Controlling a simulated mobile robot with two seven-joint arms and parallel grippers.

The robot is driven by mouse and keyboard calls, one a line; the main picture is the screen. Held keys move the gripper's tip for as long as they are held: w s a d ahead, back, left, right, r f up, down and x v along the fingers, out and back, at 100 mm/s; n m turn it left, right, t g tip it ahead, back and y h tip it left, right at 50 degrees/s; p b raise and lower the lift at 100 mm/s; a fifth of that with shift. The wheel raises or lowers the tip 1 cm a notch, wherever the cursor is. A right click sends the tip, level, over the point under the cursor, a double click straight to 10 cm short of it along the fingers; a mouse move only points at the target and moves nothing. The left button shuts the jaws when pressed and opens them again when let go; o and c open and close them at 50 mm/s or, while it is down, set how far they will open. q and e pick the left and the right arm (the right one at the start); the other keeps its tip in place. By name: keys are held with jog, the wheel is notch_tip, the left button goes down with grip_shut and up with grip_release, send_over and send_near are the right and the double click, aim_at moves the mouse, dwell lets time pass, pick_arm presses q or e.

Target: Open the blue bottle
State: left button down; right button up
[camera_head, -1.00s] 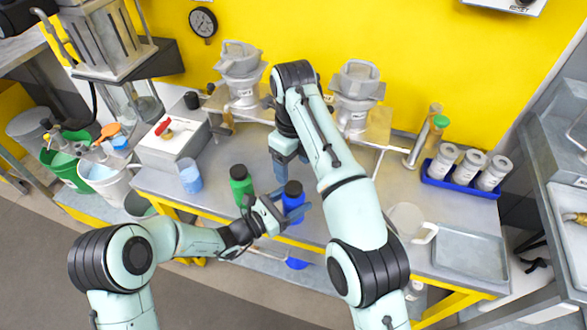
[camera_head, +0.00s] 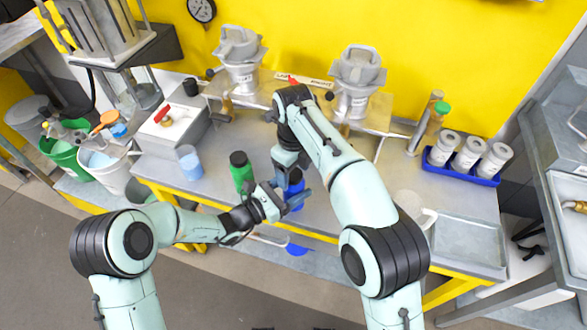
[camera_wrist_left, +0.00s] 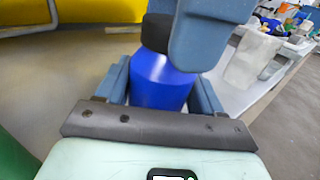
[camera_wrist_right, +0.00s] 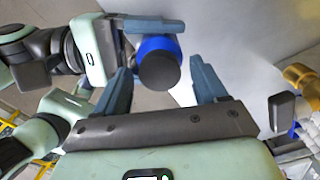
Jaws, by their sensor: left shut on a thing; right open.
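The blue bottle (camera_head: 295,191) with a black cap stands upright near the table's front edge. In the head view it is partly hidden by both grippers. My left gripper (camera_head: 290,201) is shut around the bottle's body, and the left wrist view shows the blue body (camera_wrist_left: 160,80) between its fingers. My right gripper (camera_head: 290,165) is open just above the bottle. In the right wrist view the black cap (camera_wrist_right: 159,71) lies between and beyond the two spread fingers (camera_wrist_right: 160,85), with gaps on both sides. A right gripper finger hides part of the cap in the left wrist view.
A green bottle (camera_head: 241,170) with a black cap stands close to the left of my left gripper. A beaker of blue liquid (camera_head: 189,162) is farther left. A blue tray (camera_head: 434,167) with white jars and a grey tray (camera_head: 468,248) are at the right.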

jog(key=c, duration=1.1)
jog(key=n, duration=0.6)
jog(key=shift+n, duration=0.4)
jog(key=n, duration=0.6)
jog(key=shift+n, duration=0.4)
jog(key=n, duration=0.8)
jog(key=shift+n, duration=0.4)
jog(key=n, duration=0.6)
jog(key=shift+r+n, duration=0.1)
jog(key=shift+n, duration=0.3)
jog(key=n, duration=0.6)
jog(key=shift+n, duration=0.4)
jog(key=n, duration=0.6)
jog(key=shift+n, duration=0.3)
jog(key=n, duration=0.6)
jog(key=shift+n, duration=0.4)
jog(key=n, duration=0.4)
jog(key=shift+n, duration=0.4)
jog(key=shift+r, duration=0.2)
